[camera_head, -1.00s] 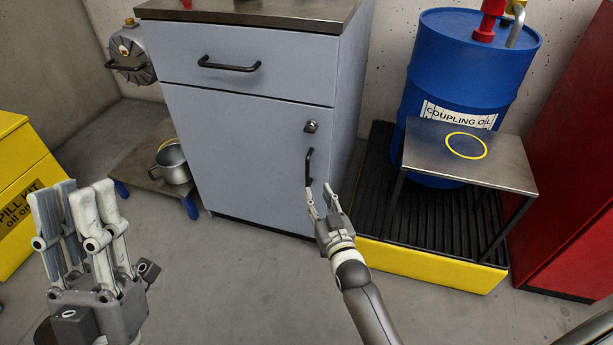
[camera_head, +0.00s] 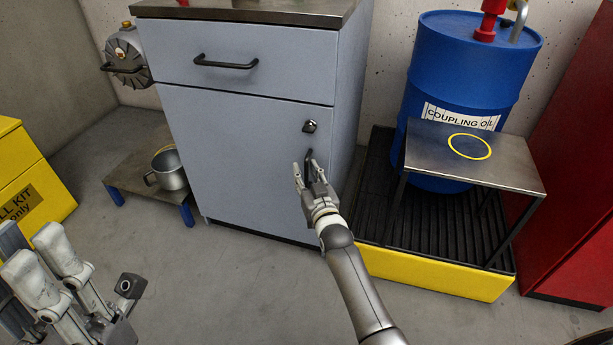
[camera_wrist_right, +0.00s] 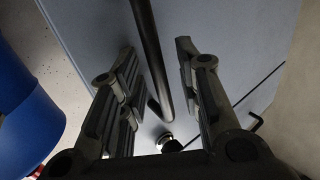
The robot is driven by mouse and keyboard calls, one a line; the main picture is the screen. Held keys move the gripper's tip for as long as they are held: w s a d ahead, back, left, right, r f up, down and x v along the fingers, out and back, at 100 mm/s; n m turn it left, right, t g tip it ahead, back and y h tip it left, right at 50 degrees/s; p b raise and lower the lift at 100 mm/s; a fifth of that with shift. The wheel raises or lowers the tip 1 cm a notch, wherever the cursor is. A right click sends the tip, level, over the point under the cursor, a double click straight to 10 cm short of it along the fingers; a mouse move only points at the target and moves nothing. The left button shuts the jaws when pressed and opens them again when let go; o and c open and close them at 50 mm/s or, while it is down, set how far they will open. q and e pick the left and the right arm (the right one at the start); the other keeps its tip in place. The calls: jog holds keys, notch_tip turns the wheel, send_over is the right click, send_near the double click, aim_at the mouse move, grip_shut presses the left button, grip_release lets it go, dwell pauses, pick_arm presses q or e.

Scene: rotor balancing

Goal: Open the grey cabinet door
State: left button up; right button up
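The grey cabinet (camera_head: 180,60) stands against the wall, its door (camera_head: 240,150) closed below a drawer. The door has a vertical black bar handle (camera_head: 309,155) under a small round lock (camera_head: 310,126). My right gripper (camera_head: 309,170) is at the handle and covers its lower part. In the right wrist view, the handle (camera_wrist_right: 148,50) runs between the spread fingers of my right gripper (camera_wrist_right: 160,85), with gaps visible on both sides. The lock (camera_wrist_right: 168,143) shows beyond it. My left gripper (camera_head: 35,255) is at the lower left, partly cut off, fingers apart and empty.
A blue oil drum (camera_head: 465,80) and a small metal table (camera_head: 500,165) stand on a yellow-edged grate (camera_head: 440,275) right of the cabinet. A low stand (camera_head: 130,175) with a pot (camera_head: 170,170) is at left. The floor before the door is clear.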

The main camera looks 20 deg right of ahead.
jog(key=shift+c, duration=0.4)
grip_shut()
